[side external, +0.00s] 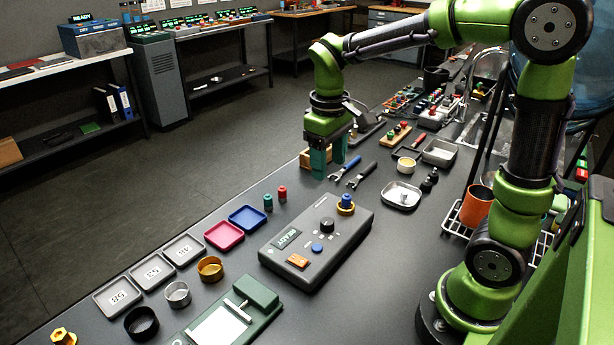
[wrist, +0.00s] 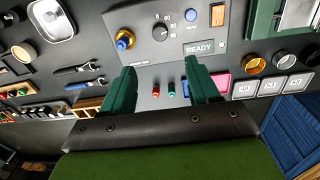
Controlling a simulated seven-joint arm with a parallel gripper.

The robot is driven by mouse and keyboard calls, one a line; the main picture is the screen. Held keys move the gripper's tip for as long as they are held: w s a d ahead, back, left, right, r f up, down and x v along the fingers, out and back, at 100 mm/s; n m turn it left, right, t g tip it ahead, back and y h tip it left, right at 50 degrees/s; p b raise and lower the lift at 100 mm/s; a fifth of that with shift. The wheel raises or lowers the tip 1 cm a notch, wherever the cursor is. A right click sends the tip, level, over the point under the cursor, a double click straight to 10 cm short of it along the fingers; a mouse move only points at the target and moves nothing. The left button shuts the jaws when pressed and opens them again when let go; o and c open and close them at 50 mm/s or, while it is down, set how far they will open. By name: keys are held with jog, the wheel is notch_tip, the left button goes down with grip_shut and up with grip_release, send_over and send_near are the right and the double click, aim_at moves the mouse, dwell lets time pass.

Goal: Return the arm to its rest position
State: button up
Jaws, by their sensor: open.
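My green arm reaches over the dark workbench (side external: 150,262). My gripper (side external: 329,168) points down above the bench's far edge, left of two wrenches. In the wrist view my gripper (wrist: 160,82) shows two green fingers spread apart with nothing between them. The grey brewer control unit (side external: 318,238) stands below and in front of it, with a dial, an orange switch, a READY display and a blue-and-brass fitting (side external: 346,204) on top. The unit also shows in the wrist view (wrist: 180,52).
Red and green pegs (side external: 282,193), blue (side external: 248,218) and pink (side external: 224,235) trays, labelled trays (side external: 118,296) and rings (side external: 210,268) lie left of the unit. Wrenches (side external: 361,175), a metal dish (side external: 401,196) and an orange cup (side external: 477,205) lie right. Open air surrounds the gripper.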

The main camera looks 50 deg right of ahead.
jog(key=shift+r, duration=0.55)
